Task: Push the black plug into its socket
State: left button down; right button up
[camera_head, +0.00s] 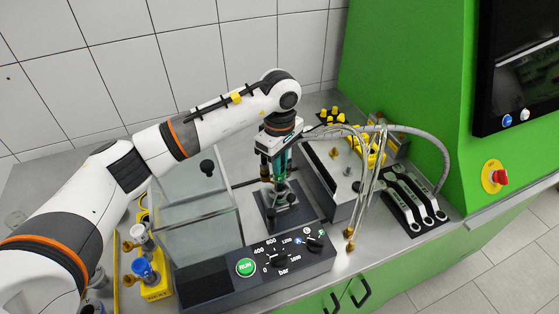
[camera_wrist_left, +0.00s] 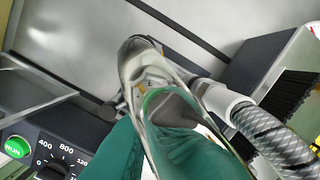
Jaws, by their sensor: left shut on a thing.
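My left gripper (camera_head: 275,168) reaches down over the dark test block (camera_head: 291,215) behind the control panel. Its green fingers also show in the left wrist view (camera_wrist_left: 160,125), shut on a dark rounded piece (camera_wrist_left: 174,110). I take this piece for the black plug, though the fingers hide most of it. A shiny metal fitting (camera_wrist_left: 142,62) lies just beyond the fingertips, and I cannot tell whether the plug touches it. The socket cannot be made out. My right gripper is not in view.
A glass box (camera_head: 195,218) stands left of the block. The control panel (camera_head: 255,269) with a green RUN button lies in front. Several hoses (camera_head: 366,185) hang at the right, near wrenches (camera_head: 408,200). A braided hose (camera_wrist_left: 272,135) runs close to the fingers.

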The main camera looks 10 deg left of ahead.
pick_arm(q)
jog(key=shift+s+f, duration=0.1)
jog(key=shift+f, duration=0.1)
jog(key=c, duration=1.5)
grip_release()
jog(key=shift+c, duration=0.2)
jog(key=shift+o, duration=1)
jog(key=shift+s, duration=0.15)
jog(key=shift+w, duration=0.25)
jog(key=shift+r+p, duration=1.25)
jog(key=shift+r, duration=2.3)
jog(key=shift+r, duration=0.1)
